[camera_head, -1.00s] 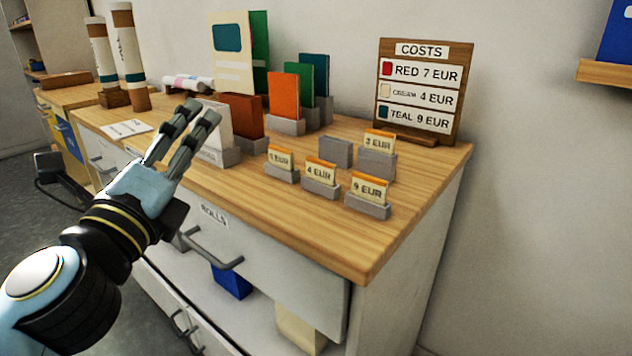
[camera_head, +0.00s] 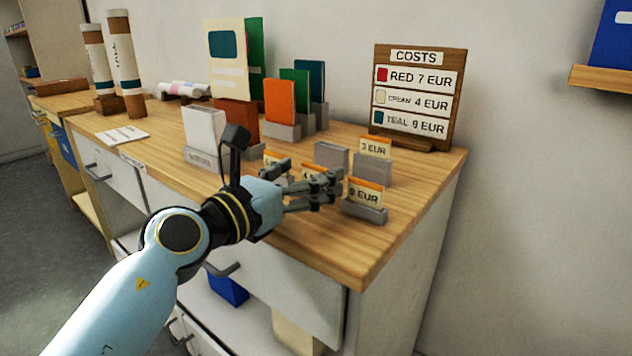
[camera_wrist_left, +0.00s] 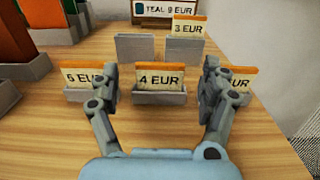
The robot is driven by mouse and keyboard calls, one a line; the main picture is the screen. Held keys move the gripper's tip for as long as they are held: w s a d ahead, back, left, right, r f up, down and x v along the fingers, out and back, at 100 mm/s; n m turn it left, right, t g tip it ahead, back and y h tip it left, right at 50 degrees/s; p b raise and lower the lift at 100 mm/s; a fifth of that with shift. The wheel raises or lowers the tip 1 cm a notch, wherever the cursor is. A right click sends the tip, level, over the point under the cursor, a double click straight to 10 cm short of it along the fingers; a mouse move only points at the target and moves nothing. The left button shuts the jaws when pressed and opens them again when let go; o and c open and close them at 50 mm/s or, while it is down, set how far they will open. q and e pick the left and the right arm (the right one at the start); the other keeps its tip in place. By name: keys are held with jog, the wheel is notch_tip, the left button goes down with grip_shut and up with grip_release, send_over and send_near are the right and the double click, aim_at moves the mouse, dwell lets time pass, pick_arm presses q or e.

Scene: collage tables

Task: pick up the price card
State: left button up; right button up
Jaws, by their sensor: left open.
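Several cream price cards with orange top edges stand in small grey holders on the wooden top. The 4 EUR card (camera_wrist_left: 160,77) is centred in the left wrist view, upright in its holder (camera_wrist_left: 160,98). My left gripper (camera_head: 314,180) is open and empty. In the left wrist view its fingers (camera_wrist_left: 160,72) frame the 4 EUR card on either side; I cannot tell contact. The 9 EUR card (camera_head: 366,191) is at right, partly behind a finger in the wrist view. A 3 EUR card (camera_head: 375,147) stands behind. The left card (camera_wrist_left: 83,78) is partly hidden. My right gripper is out of view.
An empty grey holder (camera_wrist_left: 135,48) stands behind the 4 EUR card. The costs board (camera_head: 418,95) is at the back right. Orange (camera_head: 280,101), green and teal upright pieces stand behind on the left. The front right of the top (camera_head: 345,252) is clear.

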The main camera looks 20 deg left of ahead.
pick_arm(q)
jog(key=x, duration=0.2)
jog(key=shift+w+d+f, duration=0.1)
jog(key=shift+w, duration=0.15)
jog(key=c, duration=0.9)
jog(key=shift+o, duration=0.2)
